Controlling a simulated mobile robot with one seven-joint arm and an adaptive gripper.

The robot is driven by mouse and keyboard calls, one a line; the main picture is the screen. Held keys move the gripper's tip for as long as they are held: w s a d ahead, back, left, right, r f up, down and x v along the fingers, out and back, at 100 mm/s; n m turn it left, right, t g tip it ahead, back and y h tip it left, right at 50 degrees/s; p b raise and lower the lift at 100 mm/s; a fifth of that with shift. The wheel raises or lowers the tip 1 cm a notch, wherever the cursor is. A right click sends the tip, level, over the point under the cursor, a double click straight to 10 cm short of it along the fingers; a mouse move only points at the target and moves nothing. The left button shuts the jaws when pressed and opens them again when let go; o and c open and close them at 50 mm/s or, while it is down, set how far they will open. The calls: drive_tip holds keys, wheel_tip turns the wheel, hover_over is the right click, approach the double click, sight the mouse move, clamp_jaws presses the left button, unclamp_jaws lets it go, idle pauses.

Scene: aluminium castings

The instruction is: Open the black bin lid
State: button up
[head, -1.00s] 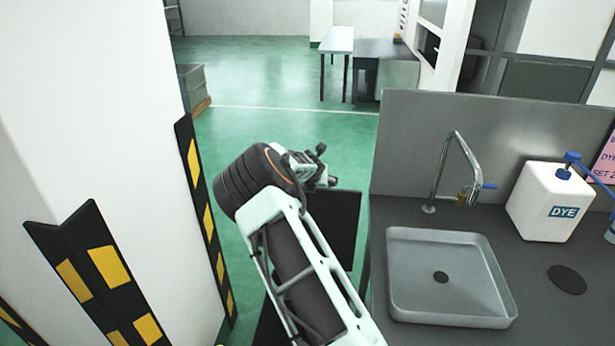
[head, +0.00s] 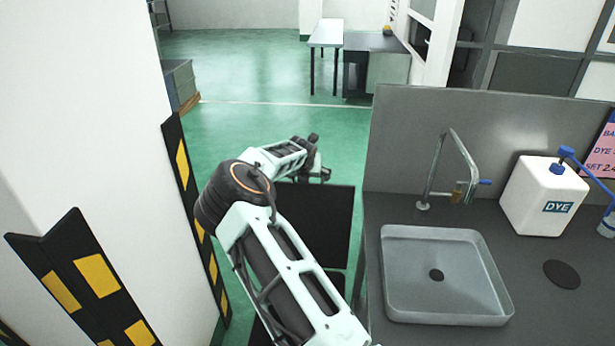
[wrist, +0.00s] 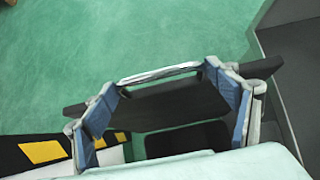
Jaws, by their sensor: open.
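A flat black panel, which looks like the black bin lid (head: 325,225), shows low in the gap between the wall and the sink counter in the head view. A black slab (wrist: 165,110) crosses behind the fingers in the wrist view and looks like the same lid. My gripper (head: 320,168) is at the far side of the panel in the head view. In the wrist view my gripper (wrist: 172,88) has its blue-padded fingers wide apart. Whether they touch the lid I cannot tell. The bin body is mostly hidden.
A sink (head: 440,280) with a tap (head: 455,165) and a white DYE jug (head: 545,195) stand on the counter at right. Black-yellow wall guards (head: 85,275) line the left wall. Green floor (head: 255,75) is free beyond.

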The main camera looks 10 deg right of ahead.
drive_tip(key=shift+o, duration=0.6)
drive_tip(key=shift+d+r, duration=0.15)
drive_tip(key=shift+d, duration=0.05)
drive_tip(key=shift+a, duration=0.1)
drive_tip(key=shift+s, duration=0.15)
drive_tip(key=v, duration=1.2)
